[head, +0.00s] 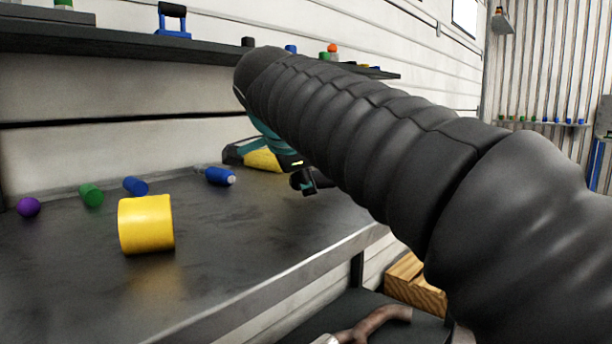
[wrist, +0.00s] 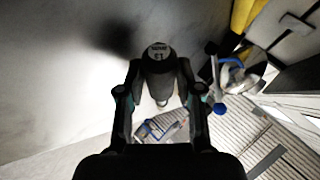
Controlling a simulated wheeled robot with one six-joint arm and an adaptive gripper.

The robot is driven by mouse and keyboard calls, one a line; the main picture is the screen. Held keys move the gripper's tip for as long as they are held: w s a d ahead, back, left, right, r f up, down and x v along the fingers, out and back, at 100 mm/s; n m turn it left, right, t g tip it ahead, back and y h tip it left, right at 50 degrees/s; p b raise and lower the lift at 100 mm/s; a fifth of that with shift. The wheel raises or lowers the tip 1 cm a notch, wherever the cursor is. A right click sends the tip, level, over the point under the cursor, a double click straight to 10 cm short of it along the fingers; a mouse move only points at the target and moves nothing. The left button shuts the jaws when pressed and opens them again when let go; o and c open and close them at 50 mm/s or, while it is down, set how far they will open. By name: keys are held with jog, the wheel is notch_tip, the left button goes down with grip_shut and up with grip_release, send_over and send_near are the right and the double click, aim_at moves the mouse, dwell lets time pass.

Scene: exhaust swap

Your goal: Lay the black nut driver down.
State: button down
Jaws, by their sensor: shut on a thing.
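In the wrist view my gripper (wrist: 160,72) is shut on the black nut driver (wrist: 158,54). The driver is seen nearly end-on, with a pale marked cap facing the camera. Its lower part narrows between the fingers, and its far end is hard to make out. In the head view my black sleeved arm crosses the picture and reaches over the far right of the dark bench (head: 60,270). It covers much of that area, and I cannot clearly make out the nut driver there.
A shelf (head: 110,41) runs above. Bench space in front of the cylinder is clear.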

jog(key=shift+f+b, duration=0.45)
jog(key=shift+f, duration=0.05)
jog(key=c, duration=0.7)
grip_release()
jog(key=v, duration=1.2)
jog(key=shift+d, duration=0.15)
